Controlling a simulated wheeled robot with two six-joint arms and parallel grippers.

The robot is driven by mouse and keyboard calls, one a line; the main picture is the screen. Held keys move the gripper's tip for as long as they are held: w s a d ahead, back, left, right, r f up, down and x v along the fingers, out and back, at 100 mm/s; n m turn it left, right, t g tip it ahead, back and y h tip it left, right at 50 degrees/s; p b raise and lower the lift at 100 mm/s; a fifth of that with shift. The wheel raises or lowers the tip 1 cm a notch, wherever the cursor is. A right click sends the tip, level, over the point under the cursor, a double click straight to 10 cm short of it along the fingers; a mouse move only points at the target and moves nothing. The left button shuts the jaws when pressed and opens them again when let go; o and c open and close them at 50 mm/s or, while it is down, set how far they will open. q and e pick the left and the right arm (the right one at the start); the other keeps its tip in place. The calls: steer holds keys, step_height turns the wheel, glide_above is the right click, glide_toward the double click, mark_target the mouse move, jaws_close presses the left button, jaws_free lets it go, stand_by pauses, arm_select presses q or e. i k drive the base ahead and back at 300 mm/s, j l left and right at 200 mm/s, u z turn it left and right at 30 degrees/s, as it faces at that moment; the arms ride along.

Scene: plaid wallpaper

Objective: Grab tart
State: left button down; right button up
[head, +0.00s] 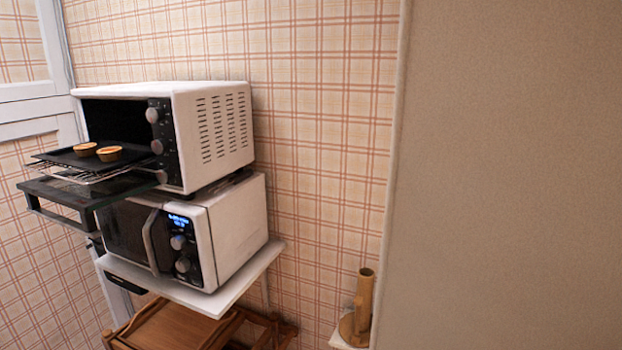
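Two small tarts with golden crusts and orange-red tops sit on a dark baking tray (66,157) in the head view. One tart (85,149) is on the left and the other tart (109,153) is beside it on the right. The tray rests on a wire rack (75,176) that sticks out of the white toaster oven (214,130). The oven's glass door (92,190) is folded down open under the rack. Neither of my grippers shows in this view.
The oven stands on a white microwave (236,230), which sits on a white shelf (222,302). Brown wooden trays (180,330) lie below. A wooden holder (362,305) stands at the lower right. A beige wall or panel (515,170) fills the right side.

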mark_target(110, 154)
steer(key=u, duration=1.25)
